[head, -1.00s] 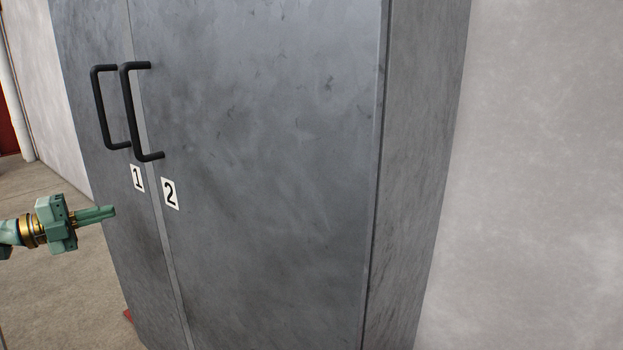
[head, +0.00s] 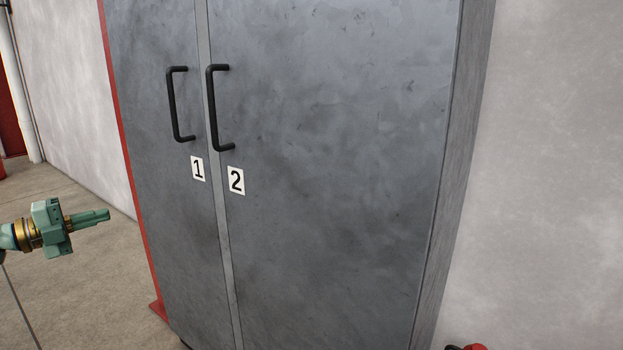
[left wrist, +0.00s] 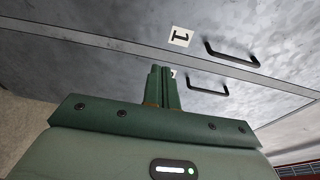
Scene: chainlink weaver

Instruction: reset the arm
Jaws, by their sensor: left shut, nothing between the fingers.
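My left gripper (head: 108,215) comes in from the left edge of the head view, pointing right. Its green fingers are shut together with nothing between them. It is apart from the cabinet, in front of the floor left of the doors. In the left wrist view the shut fingers (left wrist: 162,88) point toward the cabinet doors, which appear sideways, and partly cover the label of one door. My right gripper is not in view.
A tall grey metal cabinet (head: 330,210) has two shut doors with black handles (head: 182,104) (head: 219,108), labelled 1 (head: 198,169) and 2 (head: 236,180). A pale wall (head: 560,180) stands at right. Bare floor (head: 90,290) lies at left. A red object (head: 474,347) shows at the bottom edge.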

